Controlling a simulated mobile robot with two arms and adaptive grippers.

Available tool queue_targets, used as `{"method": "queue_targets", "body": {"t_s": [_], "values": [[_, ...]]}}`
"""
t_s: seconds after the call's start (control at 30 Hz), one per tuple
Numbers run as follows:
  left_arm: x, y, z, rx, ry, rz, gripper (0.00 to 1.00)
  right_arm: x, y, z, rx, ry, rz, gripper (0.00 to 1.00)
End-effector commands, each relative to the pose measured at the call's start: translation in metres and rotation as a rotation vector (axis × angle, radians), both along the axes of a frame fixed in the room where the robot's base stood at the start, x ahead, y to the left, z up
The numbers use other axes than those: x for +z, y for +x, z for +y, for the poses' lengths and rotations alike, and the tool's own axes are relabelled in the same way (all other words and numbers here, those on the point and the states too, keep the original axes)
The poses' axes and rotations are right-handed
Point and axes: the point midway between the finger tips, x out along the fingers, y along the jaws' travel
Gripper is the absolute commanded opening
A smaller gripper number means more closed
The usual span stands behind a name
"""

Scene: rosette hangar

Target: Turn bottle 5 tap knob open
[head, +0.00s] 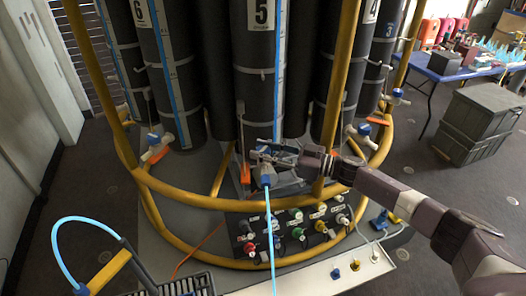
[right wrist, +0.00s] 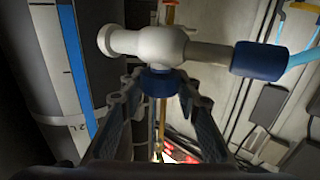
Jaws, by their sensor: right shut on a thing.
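Bottle 5 (head: 262,50) is a tall dark cylinder with a "5" label, standing in the middle of the yellow frame in the head view. Its tap (right wrist: 160,45) is a white body in the right wrist view, with a blue knob (right wrist: 160,82) below and a blue hose connector (right wrist: 258,61) at right. My right gripper (right wrist: 158,92) is shut on the blue knob, one finger on each side. In the head view my right gripper (head: 258,155) covers much of the tap, and the knob cannot be made out there. My left gripper is not in view.
The yellow frame (head: 236,204) rings the bottles close to my right arm. A light blue hose (head: 270,230) hangs from the tap past a panel of coloured fittings (head: 298,228). Taps of neighbouring bottles (head: 157,146) stand either side. Grey crates (head: 482,115) stand at right.

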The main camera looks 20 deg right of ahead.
Motion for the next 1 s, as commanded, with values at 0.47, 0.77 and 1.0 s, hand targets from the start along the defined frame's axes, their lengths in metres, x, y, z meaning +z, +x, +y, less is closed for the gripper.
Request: {"method": "queue_targets", "body": {"t_s": [0.47, 0.77, 1.0], "values": [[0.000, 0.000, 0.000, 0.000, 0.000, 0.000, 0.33, 0.000, 0.000, 0.000, -0.002, 0.001, -0.001, 0.49], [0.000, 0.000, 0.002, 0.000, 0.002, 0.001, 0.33, -0.001, -0.010, -0.014, -0.004, -0.002, 0.001, 0.49], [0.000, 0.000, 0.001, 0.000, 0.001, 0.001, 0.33, -0.002, -0.041, -0.055, -0.005, -0.003, 0.003, 0.49]]}}
